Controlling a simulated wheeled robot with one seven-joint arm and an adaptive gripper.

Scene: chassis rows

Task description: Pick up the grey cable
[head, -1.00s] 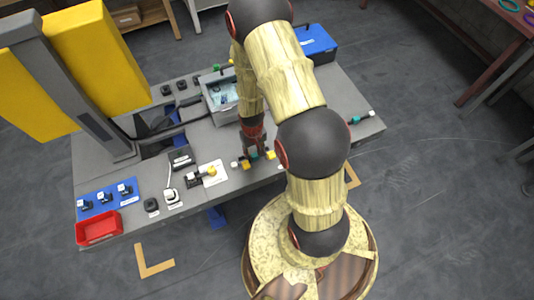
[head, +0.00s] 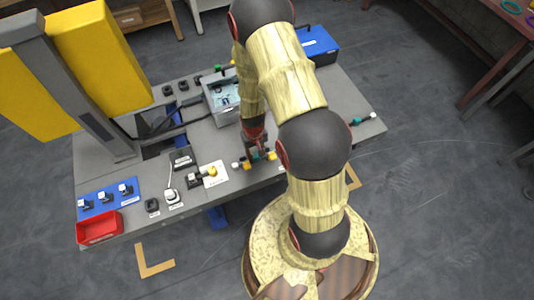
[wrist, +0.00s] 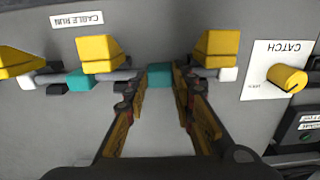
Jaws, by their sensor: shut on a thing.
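The grey cable (wrist: 124,75) runs along the bench edge under yellow clips in the wrist view. One yellow clip (wrist: 98,52) is left of my gripper and another (wrist: 215,47) is right of it. A teal sleeve (wrist: 160,75) sits on the cable between these clips, and a white end (wrist: 228,74) shows at the right. My gripper (wrist: 161,80) is shut on the teal sleeve, one finger on each side. In the head view my gripper (head: 257,146) is low at the bench's front edge, partly hidden by my arm. The cable still appears to lie at the clips.
A white CATCH card (wrist: 270,68) with a yellow knob is beside the right clip. In the head view, a grey bin (head: 211,103), a red tray (head: 99,239), a blue connector board (head: 84,190) and a blue box (head: 318,43) stand on the bench.

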